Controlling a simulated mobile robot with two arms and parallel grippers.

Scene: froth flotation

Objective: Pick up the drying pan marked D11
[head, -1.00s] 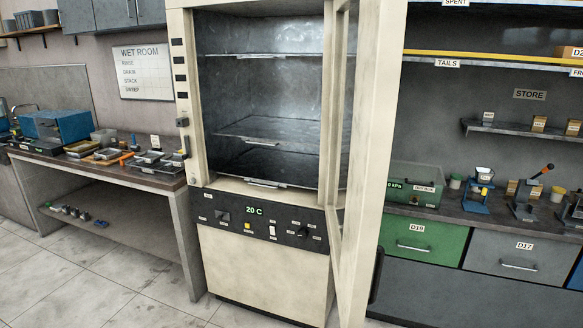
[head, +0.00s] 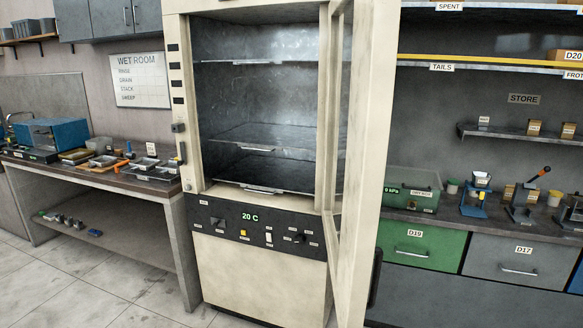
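Several small metal pans (head: 146,163) sit on the right end of the left bench, beside the oven. Any marking on them is too small to read, so I cannot tell which is D11. The drying oven (head: 258,170) stands in the middle with its door (head: 350,150) swung open to the right. The oven display reads 20 C. Neither of my grippers is in view.
The left bench (head: 105,180) also holds a blue box (head: 55,133) and small tools. The open door juts out before the right counter, which has a green drawer D19 (head: 415,250) and grey drawer D17 (head: 515,262). Tiled floor (head: 75,280) is clear at front left.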

